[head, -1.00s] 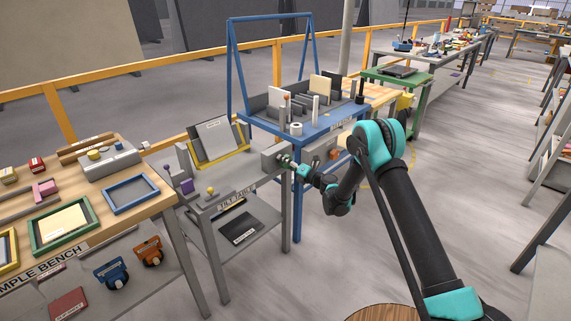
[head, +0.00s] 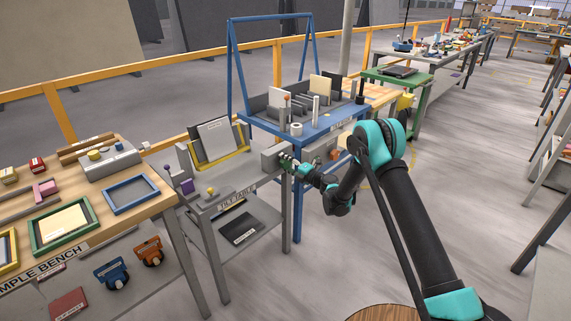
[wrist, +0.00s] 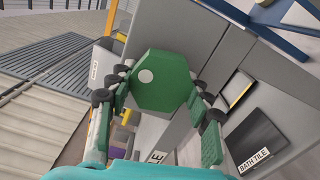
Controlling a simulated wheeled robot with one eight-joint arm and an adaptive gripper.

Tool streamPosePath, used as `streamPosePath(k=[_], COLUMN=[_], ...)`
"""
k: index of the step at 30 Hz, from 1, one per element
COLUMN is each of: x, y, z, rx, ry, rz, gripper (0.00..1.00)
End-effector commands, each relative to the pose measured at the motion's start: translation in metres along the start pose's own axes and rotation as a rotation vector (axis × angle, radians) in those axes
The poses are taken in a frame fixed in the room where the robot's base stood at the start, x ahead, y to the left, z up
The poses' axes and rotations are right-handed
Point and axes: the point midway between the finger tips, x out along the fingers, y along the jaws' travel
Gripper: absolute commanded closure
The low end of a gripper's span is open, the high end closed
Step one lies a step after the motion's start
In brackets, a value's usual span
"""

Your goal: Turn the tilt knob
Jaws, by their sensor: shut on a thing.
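In the head view my gripper (head: 288,163) is at the grey box (head: 271,156) on the right end of the tilt table (head: 238,191); the knob is largely hidden there. A pale grey slab (head: 216,140) stands steeply tilted in a yellow-edged frame on that table.
A dark tile labelled bath tile (wrist: 257,137) lies on the shelf below, also in the head view (head: 240,229). A blue rack table (head: 330,125) stands close behind. The sample bench (head: 85,230) is at left. Open floor lies at right.

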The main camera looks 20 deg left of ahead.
Motion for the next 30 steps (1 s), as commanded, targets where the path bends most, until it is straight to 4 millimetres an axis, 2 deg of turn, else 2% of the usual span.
streamPosePath(k=[6,7,12,23,26,30], x=[0.0,0.0,0.0,-0.004,-0.014,-0.04], y=[-0.001,-0.001,0.0,0.0,0.0,0.0], z=[0.0,0.0,0.0,0.0,0.001,0.001], rx=[-0.002,-0.002,-0.002,-0.002,-0.002,-0.002], ry=[0.0,0.0,0.0,-0.001,-0.001,-0.003], rz=[-0.001,-0.001,0.0,0.0,0.0,-0.001], gripper=[0.79,0.48,0.29,0.29,0.29,0.29])
